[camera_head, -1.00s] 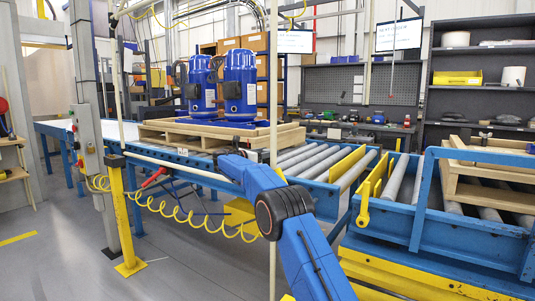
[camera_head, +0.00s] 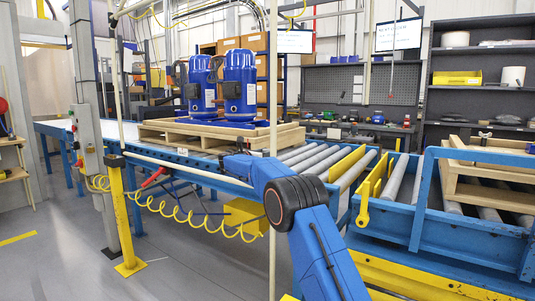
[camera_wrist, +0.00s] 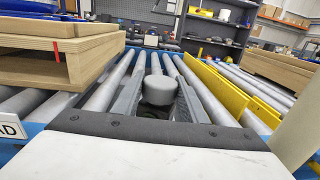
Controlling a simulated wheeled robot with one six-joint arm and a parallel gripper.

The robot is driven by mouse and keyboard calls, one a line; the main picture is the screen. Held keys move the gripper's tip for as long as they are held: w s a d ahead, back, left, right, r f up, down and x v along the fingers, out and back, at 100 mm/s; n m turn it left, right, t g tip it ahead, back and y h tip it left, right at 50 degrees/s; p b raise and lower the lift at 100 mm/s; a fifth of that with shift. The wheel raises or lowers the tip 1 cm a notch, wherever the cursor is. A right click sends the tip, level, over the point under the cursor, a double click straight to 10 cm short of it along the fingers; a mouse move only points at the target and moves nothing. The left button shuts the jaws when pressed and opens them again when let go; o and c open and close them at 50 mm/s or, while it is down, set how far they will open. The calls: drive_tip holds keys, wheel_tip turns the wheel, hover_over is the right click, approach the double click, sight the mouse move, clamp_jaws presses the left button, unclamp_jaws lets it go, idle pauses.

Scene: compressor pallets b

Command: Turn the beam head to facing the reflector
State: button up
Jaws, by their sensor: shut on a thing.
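In the wrist view, a grey rounded cap (camera_wrist: 158,90), which looks like the beam head, sits between the two fingers of my gripper (camera_wrist: 158,104). The fingers flank it on both sides and are shut on it. A dark part shows just below the cap. Which way the head faces cannot be told. In the head view my blue arm reaches over the conveyor's near rail, and neither the gripper nor the head can be made out clearly behind it. I cannot pick out the reflector with certainty in either view.
The roller conveyor (camera_head: 308,158) runs beyond my arm, with blue compressors (camera_head: 239,86) on a wooden pallet (camera_head: 220,139). A yellow post (camera_head: 123,210) with a coiled yellow hose stands at left. Yellow guide rails (camera_wrist: 218,88) and stacked wood (camera_wrist: 95,62) flank the gripper.

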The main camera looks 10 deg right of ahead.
drive_tip(key=shift+r+n+t+y, duration=0.1)
drive_tip(key=shift+n+t+y, duration=0.8)
drive_tip(key=shift+t+y, duration=0.1)
drive_tip(key=shift+n+t+y, duration=0.3)
drive_tip(key=shift+y, duration=0.1)
drive_tip(key=shift+a, duration=0.1)
drive_tip(key=o, duration=1.1)
drive_tip(key=shift+c, duration=0.2)
drive_tip(key=v, duration=1.7)
drive_tip(key=shift+s, duration=0.15)
drive_tip(key=shift+a, duration=0.1)
